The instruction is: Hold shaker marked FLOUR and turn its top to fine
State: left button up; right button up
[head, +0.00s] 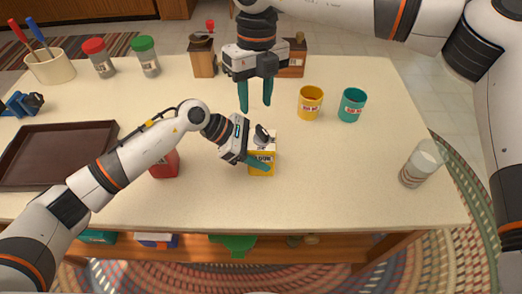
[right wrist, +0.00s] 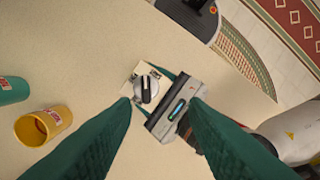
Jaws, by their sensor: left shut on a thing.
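A yellow and white shaker (head: 262,167) stands upright on the table, with a dark and grey knob on top. Its front label is partly covered and only partly legible. In the right wrist view the shaker top (right wrist: 136,76) shows a round dial with a black bar across it. My left gripper (head: 258,160) is shut on the shaker's body from the left; it also shows in the right wrist view (right wrist: 160,100). My right gripper (head: 255,108) points down, open and empty, above and behind the shaker, with its fingers apart.
A yellow mug (head: 310,103) and a teal mug (head: 352,105) stand to the right, a glass (head: 420,165) farther right. A red container (head: 164,164) is beside my left arm. A brown tray (head: 60,150) lies left. Lidded jars (head: 146,60) and wooden pieces (head: 202,60) stand at the back.

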aim_at(262, 129)
jog(key=shift+s+d+f+h, duration=0.15)
jog(key=shift+d+f+h, duration=0.05)
jog(key=shift+d+h, duration=0.4)
jog(key=shift+d+f, duration=0.1)
jog(key=shift+f, duration=4.15)
jog(key=shift+c, duration=0.3)
grip_shut()
jog(key=n+t, duration=0.1)
jog(key=n, duration=0.4)
jog(key=shift+h, duration=0.3)
jog(key=n, duration=0.5)
jog(key=shift+t, duration=0.3)
jog(key=c, duration=0.5)
grip_release()
jog(key=shift+n, duration=0.4)
jog(key=o, duration=0.5)
